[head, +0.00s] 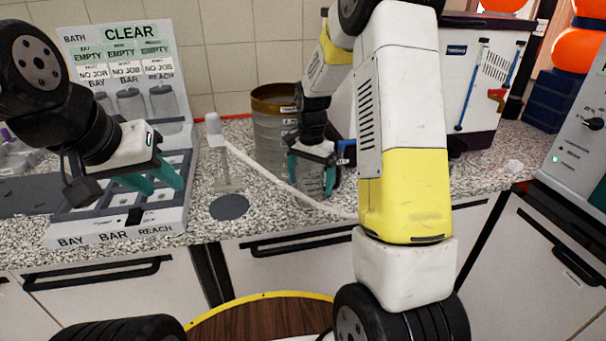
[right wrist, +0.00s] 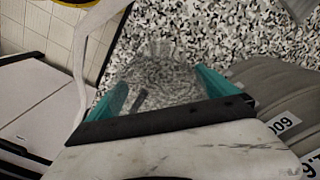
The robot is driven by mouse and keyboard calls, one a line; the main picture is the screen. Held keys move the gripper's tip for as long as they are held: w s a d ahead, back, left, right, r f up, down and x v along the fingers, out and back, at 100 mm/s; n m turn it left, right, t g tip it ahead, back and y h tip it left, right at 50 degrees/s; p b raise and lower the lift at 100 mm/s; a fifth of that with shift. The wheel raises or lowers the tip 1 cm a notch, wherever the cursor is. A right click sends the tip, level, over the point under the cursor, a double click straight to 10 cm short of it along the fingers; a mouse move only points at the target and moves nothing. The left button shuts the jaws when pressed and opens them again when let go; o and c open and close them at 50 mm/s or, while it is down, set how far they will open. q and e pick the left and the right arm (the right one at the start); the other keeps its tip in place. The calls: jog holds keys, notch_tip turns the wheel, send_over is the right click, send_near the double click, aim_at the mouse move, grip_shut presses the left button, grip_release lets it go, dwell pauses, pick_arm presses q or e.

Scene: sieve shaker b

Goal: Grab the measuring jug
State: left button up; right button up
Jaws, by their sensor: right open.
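The measuring jug (head: 308,187) looks clear and stands on the speckled worktop in the head view, partly hidden by my right gripper. My right gripper (head: 313,174) is open, with its teal fingers on either side of the jug. In the right wrist view, the see-through jug (right wrist: 158,75) lies between the spread fingers of the right gripper (right wrist: 170,92). I cannot tell whether the fingers touch it. My left gripper (head: 150,180) is open and empty, above the bay rack at the left, away from the jug.
A grey cylinder with a brass rim (head: 268,140) stands just left of the jug; labelled grey cylinders (right wrist: 275,95) are close to the right finger. A pale hose (head: 265,172) crosses the worktop. The bay rack (head: 120,235) is at left, a dark disc (head: 229,207) beside it.

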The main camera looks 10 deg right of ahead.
jog(key=shift+f, duration=0.25)
jog(key=c, duration=1.5)
jog(key=shift+r, duration=0.1)
